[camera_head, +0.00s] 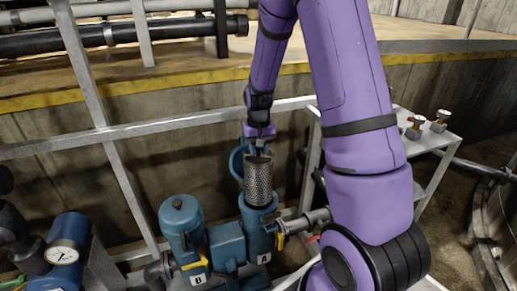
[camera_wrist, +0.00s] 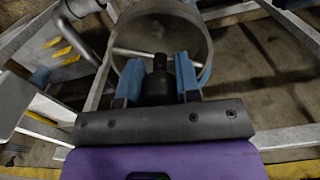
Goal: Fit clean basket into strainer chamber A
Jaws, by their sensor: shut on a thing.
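The clean basket (camera_head: 259,183), a perforated grey metal cylinder, hangs upright below my gripper (camera_head: 258,147) in the head view. My gripper is shut on the basket's top handle; in the wrist view my blue fingertips (camera_wrist: 158,82) close around a dark upright piece above the basket's round rim (camera_wrist: 207,45). Strainer chamber A (camera_head: 257,218) is the blue body directly below, marked "A". The basket's lower end meets its mouth; I cannot tell how deep it sits. A blue ring-shaped part (camera_head: 236,162) stands up behind the basket, left of it.
Blue chamber B (camera_head: 180,222) stands closed to the left, with yellow handles near both chambers. A pressure gauge (camera_head: 62,252) is at lower left. Metal railings (camera_head: 150,132) run behind. A small table (camera_head: 440,138) with several knobbed parts is at right.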

